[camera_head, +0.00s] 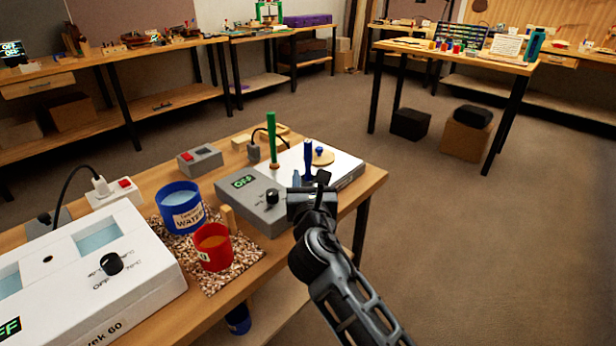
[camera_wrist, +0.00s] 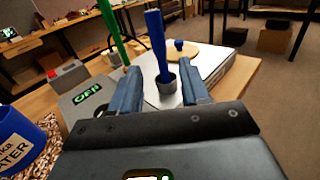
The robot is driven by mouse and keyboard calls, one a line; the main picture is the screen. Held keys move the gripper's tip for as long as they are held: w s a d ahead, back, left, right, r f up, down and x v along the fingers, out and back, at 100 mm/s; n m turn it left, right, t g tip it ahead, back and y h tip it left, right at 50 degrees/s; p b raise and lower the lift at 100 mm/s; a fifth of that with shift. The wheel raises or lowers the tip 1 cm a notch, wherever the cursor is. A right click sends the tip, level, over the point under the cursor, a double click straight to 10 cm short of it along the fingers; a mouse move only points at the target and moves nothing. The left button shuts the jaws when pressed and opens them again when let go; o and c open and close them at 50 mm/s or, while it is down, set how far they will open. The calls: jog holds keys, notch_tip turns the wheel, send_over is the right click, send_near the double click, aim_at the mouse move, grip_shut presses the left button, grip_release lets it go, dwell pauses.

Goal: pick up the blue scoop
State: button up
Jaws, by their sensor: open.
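The blue scoop (camera_head: 308,158) stands upright on the bench by the white-topped device, its handle pointing up. In the wrist view the blue scoop (camera_wrist: 156,42) has its lower end in or behind a small grey cup-like holder (camera_wrist: 167,84). My gripper (camera_head: 307,184) is open and empty in front of it. In the wrist view the two fingers of my gripper (camera_wrist: 161,78) point toward the scoop, one on each side of its lower part. I cannot tell whether the handle is between the fingertips or just beyond them. The head view partly hides the scoop's base behind my gripper.
A green rod (camera_head: 272,140) stands left of the scoop, near the grey OFF-display box (camera_head: 262,208). A blue WATER pot (camera_head: 180,207) and a red pot (camera_head: 213,247) sit further left. A wooden disc with a blue knob (camera_head: 321,156) lies behind.

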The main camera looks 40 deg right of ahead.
aim_at(308, 161)
jog(key=x, duration=0.7)
jog(key=shift+w+d+r, duration=0.2)
jog(key=shift+w+d, duration=0.05)
jog(key=shift+w, duration=0.05)
grip_shut()
